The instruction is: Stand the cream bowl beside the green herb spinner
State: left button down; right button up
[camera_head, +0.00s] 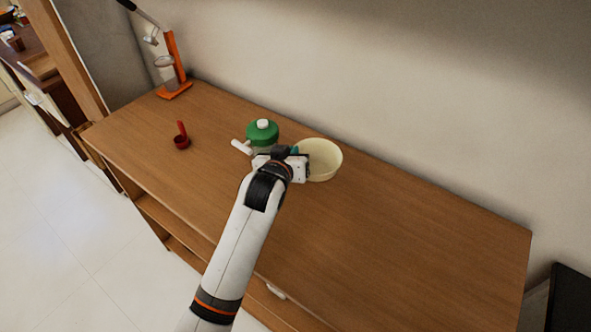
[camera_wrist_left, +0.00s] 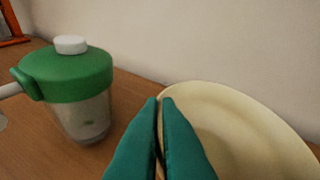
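The cream bowl (camera_head: 325,158) is just right of the green herb spinner (camera_head: 262,132) in the head view, its open side facing up. The spinner has a green lid, a white knob and a clear body, and stands upright. My left gripper (camera_head: 297,151) is at the bowl's left rim, between bowl and spinner. In the left wrist view its teal fingers (camera_wrist_left: 161,101) are close together, pinching the rim of the bowl (camera_wrist_left: 235,125). The spinner (camera_wrist_left: 75,85) stands apart to their left. Whether the bowl's base touches the table is hidden. My right gripper is not in view.
The wooden table (camera_head: 400,235) is clear to the right and front. A small red cup with a handle (camera_head: 181,141) stands at the left. An orange stand with metal parts (camera_head: 174,70) is at the back left. The wall runs close behind the bowl.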

aim_at(316, 164)
pick_arm(q)
notch_tip(316, 164, down, 5)
jog(key=shift+f, duration=0.3)
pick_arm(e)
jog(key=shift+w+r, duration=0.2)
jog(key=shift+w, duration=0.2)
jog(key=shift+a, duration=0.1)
pick_arm(q)
jog(key=shift+f, duration=0.2)
jog(key=c, duration=1.6)
grip_release()
jog(key=shift+c, duration=0.2)
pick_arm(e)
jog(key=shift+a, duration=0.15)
pick_arm(q)
jog(key=shift+r, duration=0.1)
